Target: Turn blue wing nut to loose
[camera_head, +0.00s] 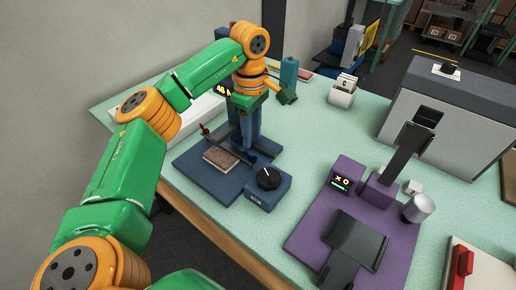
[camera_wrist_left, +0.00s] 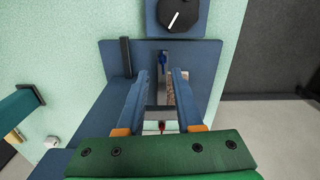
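The blue wing nut (camera_wrist_left: 163,60) shows in the left wrist view just beyond the fingertips, in line with the gap between them. In the head view a small dark blue part (camera_head: 252,158) beside the gripper looks like the same nut. My left gripper (camera_head: 246,144) points down over the blue stand. In the left wrist view its two blue fingers (camera_wrist_left: 160,76) are apart with nothing gripped. A red wing nut (camera_head: 204,129) sits at the bar's other end; it also shows low between the fingers in the left wrist view (camera_wrist_left: 162,126). My right gripper is not in view.
The blue base (camera_head: 190,164) carries a brown-grey pad (camera_head: 220,158) and a box with a black dial (camera_head: 268,178). A purple board (camera_head: 304,238) with a dark plate stands to the right. A large grey machine (camera_head: 440,110) is at the back right.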

